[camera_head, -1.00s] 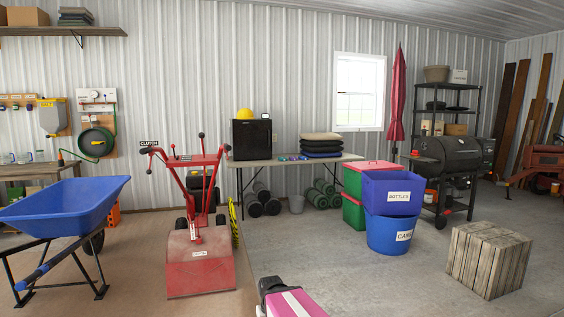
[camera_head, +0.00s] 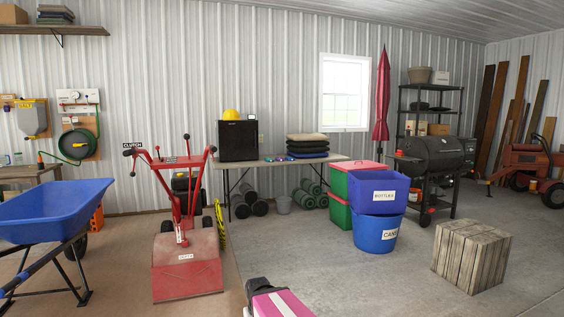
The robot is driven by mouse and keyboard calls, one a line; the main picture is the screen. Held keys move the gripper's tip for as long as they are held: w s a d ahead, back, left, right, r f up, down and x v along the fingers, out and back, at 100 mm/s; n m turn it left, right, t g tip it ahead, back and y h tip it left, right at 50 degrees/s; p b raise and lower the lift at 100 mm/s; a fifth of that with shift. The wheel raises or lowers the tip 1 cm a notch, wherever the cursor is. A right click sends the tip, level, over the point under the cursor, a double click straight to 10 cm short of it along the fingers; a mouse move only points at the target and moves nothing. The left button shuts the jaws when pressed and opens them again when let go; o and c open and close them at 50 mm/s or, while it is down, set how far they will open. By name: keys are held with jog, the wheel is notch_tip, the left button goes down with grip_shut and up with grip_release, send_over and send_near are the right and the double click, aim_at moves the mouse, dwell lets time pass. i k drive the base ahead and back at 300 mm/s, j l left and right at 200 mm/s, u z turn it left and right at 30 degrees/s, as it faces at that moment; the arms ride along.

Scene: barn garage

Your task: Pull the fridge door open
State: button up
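The fridge (camera_head: 238,141) is a small black box standing on the left part of a long table (camera_head: 262,163) against the back wall. Its dark front faces me and looks shut. A yellow hard hat (camera_head: 231,115) rests on its top. My gripper is not in view. A pink, white and black part at the bottom edge looks like a piece of my own arm, well short of the table and fridge.
A red tiller (camera_head: 187,262) stands on the floor at front left of the table, near a blue wheelbarrow (camera_head: 58,212). Blue bins (camera_head: 378,231) and a wooden crate (camera_head: 472,255) stand at right. Bare concrete lies between tiller and bins.

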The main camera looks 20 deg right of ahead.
aim_at(238, 140)
jog(key=z, duration=0.15)
jog(key=i+z, duration=0.35)
jog(key=i, duration=5.9)
jog(key=l+z, duration=0.05)
jog(key=l, duration=0.05)
